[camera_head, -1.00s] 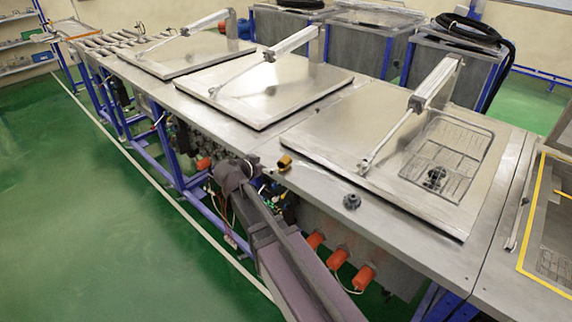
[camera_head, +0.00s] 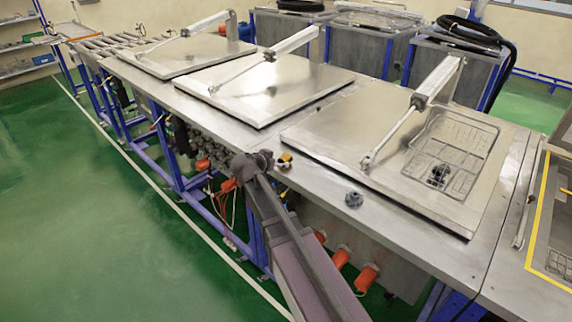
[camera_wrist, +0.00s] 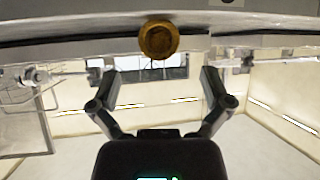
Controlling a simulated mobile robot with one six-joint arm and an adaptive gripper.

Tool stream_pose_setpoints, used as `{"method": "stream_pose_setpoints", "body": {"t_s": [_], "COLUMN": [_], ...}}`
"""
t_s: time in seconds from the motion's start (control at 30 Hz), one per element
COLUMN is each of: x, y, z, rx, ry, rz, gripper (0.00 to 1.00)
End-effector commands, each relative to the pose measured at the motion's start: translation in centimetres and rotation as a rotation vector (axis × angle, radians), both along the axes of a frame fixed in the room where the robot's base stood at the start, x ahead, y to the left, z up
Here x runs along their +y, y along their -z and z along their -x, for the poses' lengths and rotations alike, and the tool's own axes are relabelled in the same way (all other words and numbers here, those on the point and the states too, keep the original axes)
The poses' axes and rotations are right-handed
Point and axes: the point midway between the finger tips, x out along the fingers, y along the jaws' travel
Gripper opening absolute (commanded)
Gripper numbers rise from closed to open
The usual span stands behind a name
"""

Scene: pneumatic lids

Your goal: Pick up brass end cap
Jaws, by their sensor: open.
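The brass end cap (camera_head: 286,160) sits at the front edge of the metal bench, left of the nearest lid. In the wrist view it is a round brass-coloured disc (camera_wrist: 158,39) at the bench edge, centred between my fingers but beyond their tips. My gripper (camera_head: 264,158) is just left of the cap, at about bench-top height. Its two fingers are spread and empty in the wrist view (camera_wrist: 159,74). I see a gap between fingertips and cap there. The cap's underside is hidden.
A dark round knob-like part (camera_head: 353,199) stands on the bench edge to the right. Orange cylindrical fittings (camera_head: 341,258) stick out below the edge.

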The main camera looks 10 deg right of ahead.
Motion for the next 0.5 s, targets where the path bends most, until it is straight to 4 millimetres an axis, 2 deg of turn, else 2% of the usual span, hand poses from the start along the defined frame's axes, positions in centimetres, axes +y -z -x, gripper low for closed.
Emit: {"method": "stream_pose_setpoints", "body": {"t_s": [0.13, 0.5], "x": [-0.52, -0.70], "y": [0.49, 0.47], "z": [-0.61, -0.67], "rx": [0.000, 0.000], "ry": [0.000, 0.001], "rz": [0.000, 0.000], "gripper": [0.99, 0.99]}}
